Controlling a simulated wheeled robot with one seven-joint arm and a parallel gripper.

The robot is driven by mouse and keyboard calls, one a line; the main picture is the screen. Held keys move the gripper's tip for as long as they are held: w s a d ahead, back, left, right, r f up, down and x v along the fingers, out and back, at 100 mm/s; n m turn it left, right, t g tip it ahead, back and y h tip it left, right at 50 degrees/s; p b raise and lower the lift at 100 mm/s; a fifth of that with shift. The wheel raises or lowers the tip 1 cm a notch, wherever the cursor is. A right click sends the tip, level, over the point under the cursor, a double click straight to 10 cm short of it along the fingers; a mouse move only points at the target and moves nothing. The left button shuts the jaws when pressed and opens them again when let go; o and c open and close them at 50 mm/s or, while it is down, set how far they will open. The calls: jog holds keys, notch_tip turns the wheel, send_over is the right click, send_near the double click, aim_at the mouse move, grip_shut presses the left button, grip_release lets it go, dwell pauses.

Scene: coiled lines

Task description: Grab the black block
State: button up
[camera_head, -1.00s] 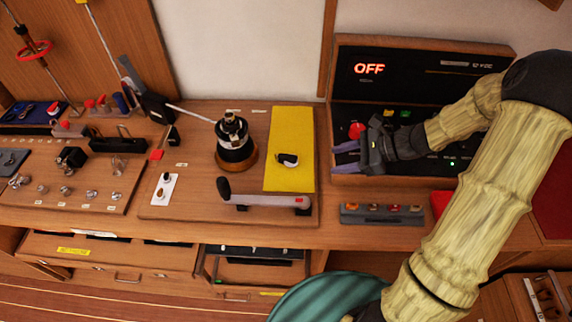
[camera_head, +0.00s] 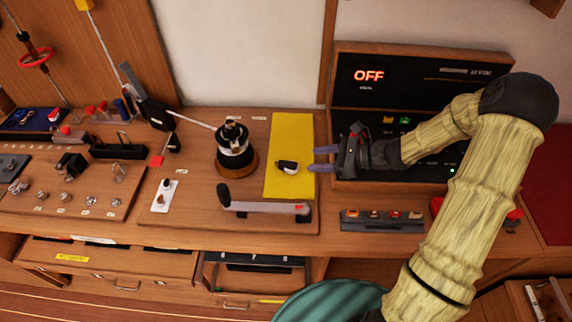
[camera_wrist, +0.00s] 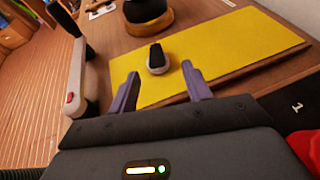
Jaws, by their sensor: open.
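A small black block (camera_head: 288,166) with a pale lower part sits on the yellow mat (camera_head: 292,125) in the head view. In the wrist view the block (camera_wrist: 156,56) stands just beyond the fingertips, roughly centred between them. My gripper (camera_head: 314,159) is open and empty. It reaches in from the right, and its two purple-grey fingers point at the block with a small gap left. The fingers (camera_wrist: 160,70) also show in the wrist view, spread on either side with nothing between them.
A black cylinder on a wooden base (camera_head: 235,148) stands left of the mat. A lever with a pale bar (camera_head: 262,206) lies in front of it. A control box reading OFF (camera_head: 370,75) stands behind my gripper. A switch strip (camera_head: 382,219) lies at the front edge.

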aim_at(285, 163)
jog(key=x, duration=0.5)
jog(key=shift+f, duration=0.1)
jog(key=x, duration=0.2)
jog(key=p+x, duration=0.1)
jog(key=x, duration=0.1)
jog(key=shift+s+a+f, duration=0.1)
jog(key=shift+s+a, duration=0.05)
jog(key=shift+s, duration=0.25)
jog(key=shift+w+a+f, duration=0.15)
jog(key=shift+a+f, duration=0.1)
jog(key=shift+a, duration=0.2)
jog(key=c, duration=0.8)
jog(key=shift+r, duration=0.1)
